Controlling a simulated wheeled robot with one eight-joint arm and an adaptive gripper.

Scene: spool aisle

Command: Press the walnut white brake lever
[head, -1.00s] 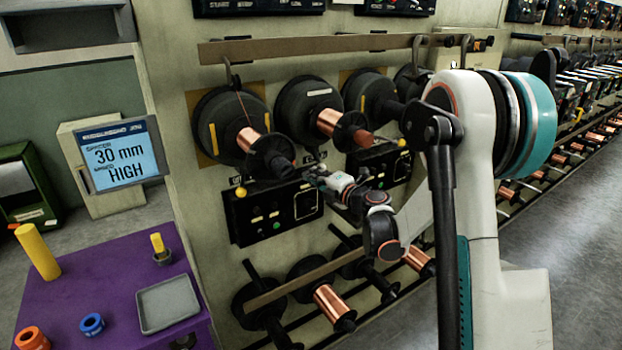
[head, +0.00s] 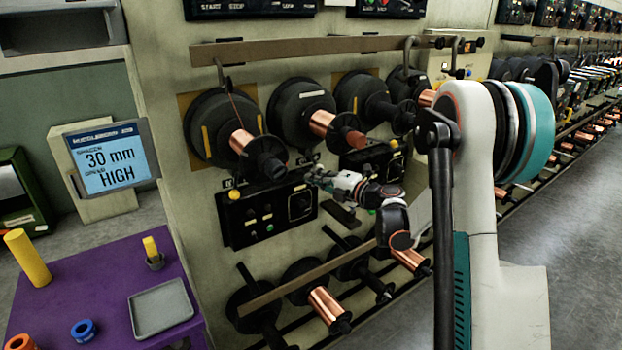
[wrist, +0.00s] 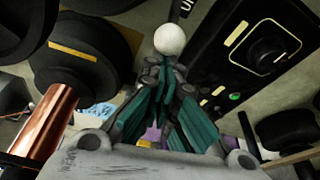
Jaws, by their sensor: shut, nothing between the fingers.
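A round white knob (wrist: 169,39), which looks like the lever's end, stands just beyond my fingertips in the wrist view. I cannot tell whether the fingers touch it. I cannot make out the knob or its walnut part for sure in the head view. My gripper (wrist: 163,72) is shut and empty, its green-padded fingers converging toward the knob. In the head view my gripper (head: 316,176) is in front of the machine wall, at the upper right of a black control box (head: 267,210).
Dark spools with copper spindles (head: 322,122) jut out above my gripper. A copper spindle (wrist: 48,118) is close at left in the wrist view, and a black panel (wrist: 262,50) at right. A purple table (head: 95,290) with a grey tray (head: 160,307) stands lower left. Floor at right is clear.

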